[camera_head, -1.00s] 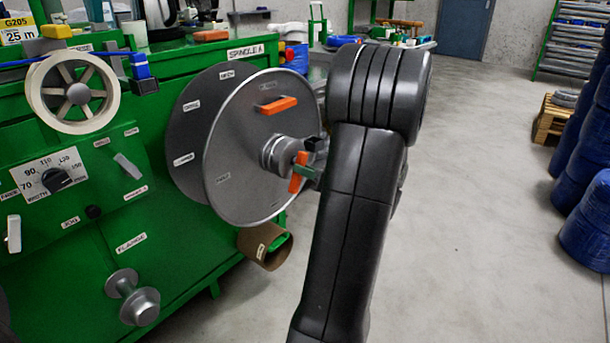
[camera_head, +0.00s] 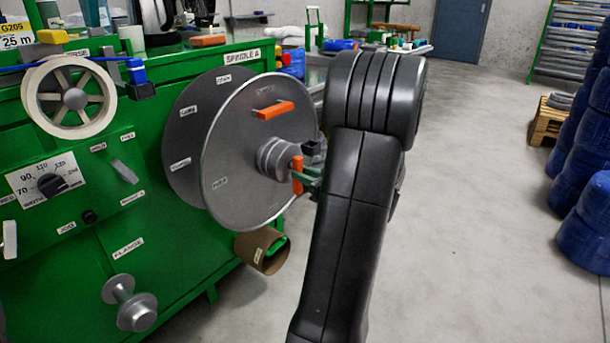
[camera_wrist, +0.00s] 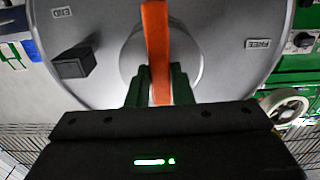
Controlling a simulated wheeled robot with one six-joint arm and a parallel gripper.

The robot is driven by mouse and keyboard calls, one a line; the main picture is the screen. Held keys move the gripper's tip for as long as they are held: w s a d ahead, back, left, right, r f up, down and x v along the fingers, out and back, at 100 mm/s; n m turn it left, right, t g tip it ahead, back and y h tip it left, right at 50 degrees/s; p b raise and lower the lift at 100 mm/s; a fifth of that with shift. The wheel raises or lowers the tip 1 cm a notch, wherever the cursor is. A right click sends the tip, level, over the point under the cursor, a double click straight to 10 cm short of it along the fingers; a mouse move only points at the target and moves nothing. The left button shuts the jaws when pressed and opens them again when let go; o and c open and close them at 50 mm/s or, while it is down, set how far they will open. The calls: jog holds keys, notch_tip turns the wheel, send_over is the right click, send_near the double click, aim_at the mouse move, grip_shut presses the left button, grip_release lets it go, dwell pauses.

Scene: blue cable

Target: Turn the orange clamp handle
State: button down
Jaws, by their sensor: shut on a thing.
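The orange clamp handle (camera_head: 297,174) is a short bar on the grey hub (camera_head: 273,158) at the front of a large grey disc (camera_head: 235,185). In the wrist view the handle (camera_wrist: 156,35) stands nearly vertical in front of the disc's centre. My gripper (camera_wrist: 160,72) has green fingers, one on each side of the handle's lower part, and is shut on it. In the head view my gripper (camera_head: 311,178) is partly hidden behind my dark arm. A second orange bar (camera_head: 272,110) sits higher on the disc.
The green machine (camera_head: 130,225) with labels, a width dial (camera_head: 50,185) and a white spoked wheel (camera_head: 70,97) stands at left. A brown cardboard tube (camera_head: 255,248) is below the disc. Blue coils (camera_head: 583,225) are stacked at right. The floor between is clear.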

jog(key=c, duration=1.3)
grip_release()
jog(key=p+v, duration=0.2)
jog(key=v, duration=1.2)
jog(key=shift+p, duration=0.35)
jog(key=shift+w+a, duration=0.1)
jog(key=shift+a, duration=0.05)
jog(key=b+x, duration=0.2)
jog(key=x, duration=1.1)
jog(key=shift+w+a+b, duration=0.2)
jog(key=shift+a+b, duration=0.05)
jog(key=shift+b, duration=0.1)
